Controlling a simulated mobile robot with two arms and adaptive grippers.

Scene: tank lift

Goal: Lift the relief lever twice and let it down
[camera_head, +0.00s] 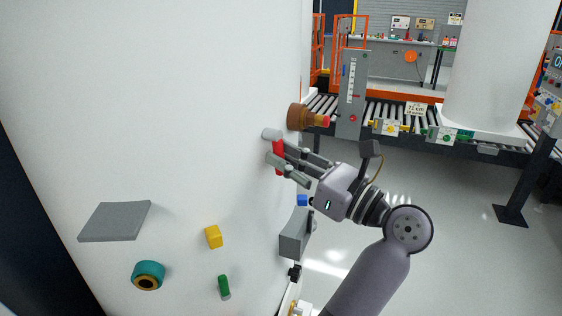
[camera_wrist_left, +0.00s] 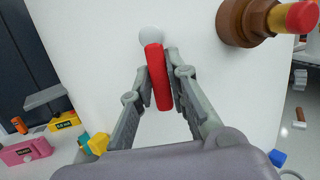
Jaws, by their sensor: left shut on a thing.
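The red relief lever (camera_head: 279,158) sits on the white tank wall, below and left of a brown valve fitting with a red tip (camera_head: 308,118). It also shows in the left wrist view (camera_wrist_left: 158,76), where its upper end meets a round grey knob (camera_wrist_left: 152,36). My left gripper (camera_head: 275,149) is shut on the lever. In the left wrist view its two grey fingers (camera_wrist_left: 158,70) lie on either side of the red bar. The lever runs steeply down from the knob in the head view. My right gripper is in neither view.
On the tank wall are a grey plate (camera_head: 115,221), a teal ring fitting (camera_head: 148,275), a yellow block (camera_head: 214,237), a green piece (camera_head: 223,286) and a grey box (camera_head: 295,233). A roller conveyor (camera_head: 380,110) stands behind.

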